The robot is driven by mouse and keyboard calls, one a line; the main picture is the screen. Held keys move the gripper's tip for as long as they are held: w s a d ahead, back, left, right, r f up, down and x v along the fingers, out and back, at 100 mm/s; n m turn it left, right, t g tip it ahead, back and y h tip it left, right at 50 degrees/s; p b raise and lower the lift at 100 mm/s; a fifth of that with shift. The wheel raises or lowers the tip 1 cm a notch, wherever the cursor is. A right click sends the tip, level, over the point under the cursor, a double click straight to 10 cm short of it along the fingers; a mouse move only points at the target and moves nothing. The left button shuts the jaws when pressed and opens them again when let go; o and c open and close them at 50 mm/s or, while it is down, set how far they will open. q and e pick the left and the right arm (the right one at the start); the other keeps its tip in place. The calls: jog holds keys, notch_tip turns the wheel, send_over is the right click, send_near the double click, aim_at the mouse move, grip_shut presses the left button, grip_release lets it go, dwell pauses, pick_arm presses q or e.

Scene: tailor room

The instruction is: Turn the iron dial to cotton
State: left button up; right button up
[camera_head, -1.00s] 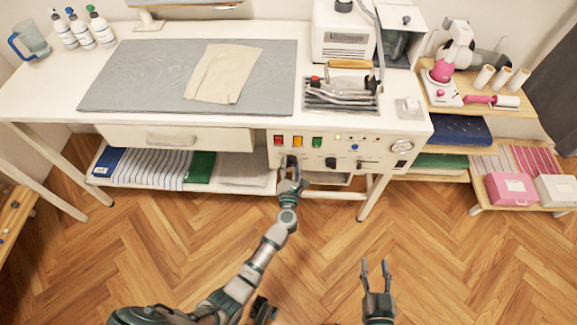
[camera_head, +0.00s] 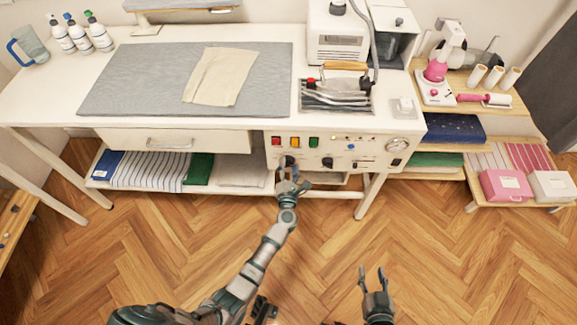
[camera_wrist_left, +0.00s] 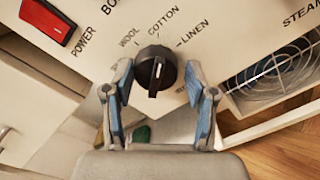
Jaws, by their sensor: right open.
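The black iron dial (camera_wrist_left: 156,71) is on the white front panel, under printed labels WOOL, COTTON (camera_wrist_left: 163,22) and LINEN (camera_wrist_left: 195,32). Its raised grip runs nearly upright in the left wrist view, with a pale line on it; I cannot tell which end is the pointer. My left gripper (camera_wrist_left: 157,66) is open, one finger on each side of the dial, with visible gaps. In the head view the left gripper (camera_head: 288,172) is at the panel and partly covers the dial (camera_head: 288,160). My right gripper (camera_head: 372,272) is open and empty above the floor.
A red POWER switch (camera_wrist_left: 47,22) is left of the dial; a round grille (camera_wrist_left: 275,75) is to its right. Other switches and a second black knob (camera_head: 328,162) share the panel. The iron (camera_head: 340,85) rests on top. Open floor (camera_head: 440,250) lies at right.

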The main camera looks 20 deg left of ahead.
pick_arm(q)
jog(key=shift+o, duration=0.5)
jog(key=v, duration=1.2)
